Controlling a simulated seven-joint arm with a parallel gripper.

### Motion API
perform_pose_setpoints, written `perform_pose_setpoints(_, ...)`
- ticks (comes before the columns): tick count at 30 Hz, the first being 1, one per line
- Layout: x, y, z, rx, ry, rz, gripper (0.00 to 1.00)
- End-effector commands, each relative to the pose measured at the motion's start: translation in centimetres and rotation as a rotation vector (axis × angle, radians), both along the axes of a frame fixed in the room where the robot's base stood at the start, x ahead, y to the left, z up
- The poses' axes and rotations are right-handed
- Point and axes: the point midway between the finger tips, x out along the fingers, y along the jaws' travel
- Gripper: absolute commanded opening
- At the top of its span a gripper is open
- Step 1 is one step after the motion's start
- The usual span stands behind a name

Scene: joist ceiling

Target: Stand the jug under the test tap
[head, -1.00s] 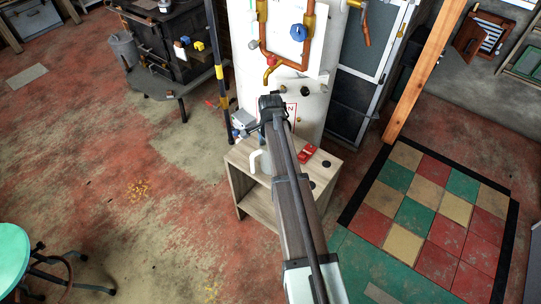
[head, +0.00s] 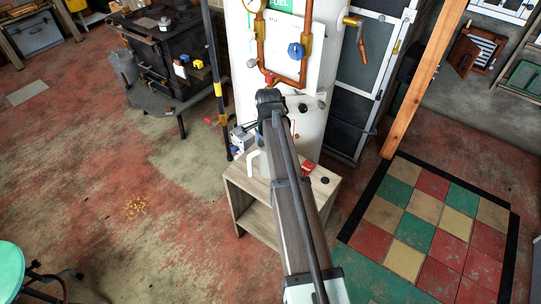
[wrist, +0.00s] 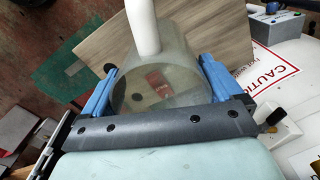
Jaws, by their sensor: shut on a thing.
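The jug is clear with a white handle. In the wrist view the jug (wrist: 182,62) sits between the two blue fingers of my gripper (wrist: 155,85), which is shut on it. In the head view only the jug's white handle (head: 252,161) and a little of its side show; my arm hides the rest. The jug is over the back of a small wooden stand; I cannot tell whether it touches the top. The test tap's copper pipe (head: 291,80) with a blue knob (head: 295,51) is on the white tank behind. My gripper's wrist (head: 270,103) covers the area below the outlet.
The wooden stand (head: 240,196) carries a red item (head: 308,168) and a dark round piece at its right. A grey-blue box (head: 242,138) is beside the tank. A black and yellow post (head: 219,92) stands to the left. The floor at left is mostly clear.

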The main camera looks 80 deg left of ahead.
Motion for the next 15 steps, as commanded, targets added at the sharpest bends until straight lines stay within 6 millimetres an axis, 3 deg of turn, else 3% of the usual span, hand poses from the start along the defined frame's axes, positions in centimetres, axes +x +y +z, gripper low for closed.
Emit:
perform_pose_setpoints(6, 0.00, 0.00, 1.45, -0.001, 0.000, 0.000, 0.59)
perform_pose_setpoints(15, 0.00, -0.05, 1.56, -0.001, 0.000, 0.096, 0.59)
